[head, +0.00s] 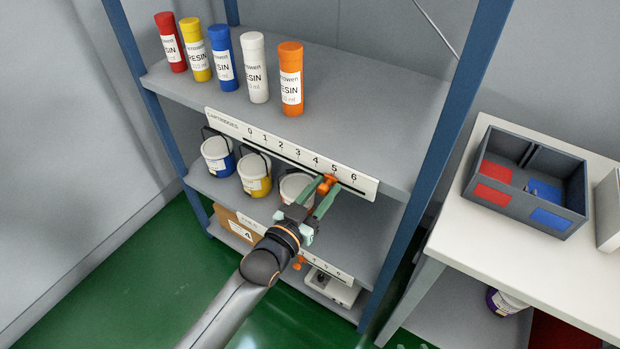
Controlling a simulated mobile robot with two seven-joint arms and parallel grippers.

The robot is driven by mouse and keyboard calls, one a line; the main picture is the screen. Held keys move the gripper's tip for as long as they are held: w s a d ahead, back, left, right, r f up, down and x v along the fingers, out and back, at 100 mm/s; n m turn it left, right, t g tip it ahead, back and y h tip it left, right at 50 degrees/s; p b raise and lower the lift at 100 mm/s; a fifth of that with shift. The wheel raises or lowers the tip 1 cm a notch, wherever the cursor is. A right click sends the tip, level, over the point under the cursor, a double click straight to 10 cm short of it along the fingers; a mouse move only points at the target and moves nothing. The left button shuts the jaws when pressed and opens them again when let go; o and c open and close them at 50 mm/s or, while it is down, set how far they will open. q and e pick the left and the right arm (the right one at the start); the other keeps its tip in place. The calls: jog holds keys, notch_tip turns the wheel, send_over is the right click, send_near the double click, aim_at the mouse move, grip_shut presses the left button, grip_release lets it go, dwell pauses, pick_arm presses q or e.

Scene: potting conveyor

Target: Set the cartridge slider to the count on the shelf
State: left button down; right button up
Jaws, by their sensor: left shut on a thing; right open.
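Several resin cartridges stand upright in a row on the top shelf: red (171,42), yellow (195,50), blue (223,58), white (254,68) and orange (291,79). The white cartridge scale (228,124) runs along that shelf's front edge, numbered 0 to 6. Its orange slider (327,182) sits just under the 5, past the 4; its exact alignment is partly hidden by the fingers. My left gripper (324,190) is shut on the slider, with one green finger on each side. My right gripper is not in view.
Pails (256,175) stand on the middle shelf. A lower scale (330,268) with its own orange knob (298,263) lies below my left gripper. A blue shelf post (432,165) and a white table (515,255) with a divided grey bin (573,181) are at right.

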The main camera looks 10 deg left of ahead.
pick_arm(q)
jog(key=shift+s+d, duration=0.1)
jog(key=shift+d, duration=0.1)
jog(key=c, duration=0.6)
grip_release()
jog(key=shift+s, duration=0.1)
jog(key=v, duration=1.2)
jog(key=shift+s+a, duration=0.1)
jog(key=s+a+f+g+y+p, duration=0.1)
jog(key=s+f+g+p, duration=0.1)
jog(key=s+f, duration=0.1)
jog(key=s+a+f+n+g+y+p, duration=0.1)
jog(key=s+a+f+g, duration=0.1)
jog(key=f, duration=0.4)
jog(key=s+a+f+n+g+y+p, duration=0.1)
jog(key=s+a+f+g+y+p, duration=0.1)
jog(key=s+f, duration=0.3)
jog(key=shift+s+a+g+p, duration=0.3)
jog(key=shift+s+g, duration=0.35)
jog(key=shift+g, duration=0.25)
